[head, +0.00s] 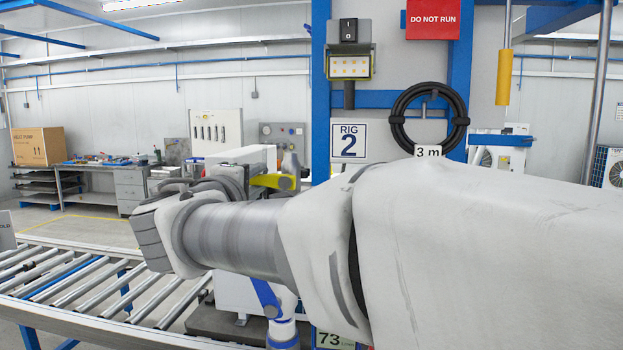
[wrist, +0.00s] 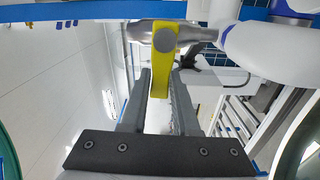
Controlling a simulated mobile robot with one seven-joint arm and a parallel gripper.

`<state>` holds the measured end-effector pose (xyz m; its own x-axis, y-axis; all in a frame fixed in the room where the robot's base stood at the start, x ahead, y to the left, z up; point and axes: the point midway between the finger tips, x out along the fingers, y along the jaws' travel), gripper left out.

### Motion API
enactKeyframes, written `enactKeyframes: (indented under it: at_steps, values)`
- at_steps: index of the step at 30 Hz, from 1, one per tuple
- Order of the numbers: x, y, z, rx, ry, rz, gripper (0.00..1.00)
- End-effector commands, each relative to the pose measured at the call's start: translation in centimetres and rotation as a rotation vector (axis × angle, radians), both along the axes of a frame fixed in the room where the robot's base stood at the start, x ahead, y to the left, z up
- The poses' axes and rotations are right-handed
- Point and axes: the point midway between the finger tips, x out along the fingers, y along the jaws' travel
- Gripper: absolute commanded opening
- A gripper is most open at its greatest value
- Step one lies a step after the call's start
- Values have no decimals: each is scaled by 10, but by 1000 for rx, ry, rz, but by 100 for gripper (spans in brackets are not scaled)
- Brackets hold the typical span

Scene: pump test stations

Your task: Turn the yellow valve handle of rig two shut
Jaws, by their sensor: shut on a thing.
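The yellow valve handle (head: 272,181) shows in the head view just left of the rig's blue post, below and left of the RIG 2 sign (head: 348,141). In the wrist view the handle (wrist: 161,80) hangs down the picture from a round grey pivot and lies crosswise to the grey pipe (wrist: 138,31) behind it. My gripper (wrist: 161,76) has one dark finger on each side of the handle's free end and is shut on it. In the head view my arm crosses the front, and its jaws cannot be made out.
A white pipe (wrist: 270,45) passes close at the right in the wrist view. A coiled black hose (head: 428,117) and a red DO NOT RUN sign (head: 432,19) hang on the rig. A roller conveyor (head: 75,285) runs along the lower left. A workbench stands far behind.

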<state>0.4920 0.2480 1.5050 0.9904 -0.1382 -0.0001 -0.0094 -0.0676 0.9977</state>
Motion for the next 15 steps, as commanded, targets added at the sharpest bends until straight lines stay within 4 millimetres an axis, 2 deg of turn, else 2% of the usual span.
enactKeyframes:
  at_steps: [15]
  values:
    - [0,0,-5,-84,13,-1,0]
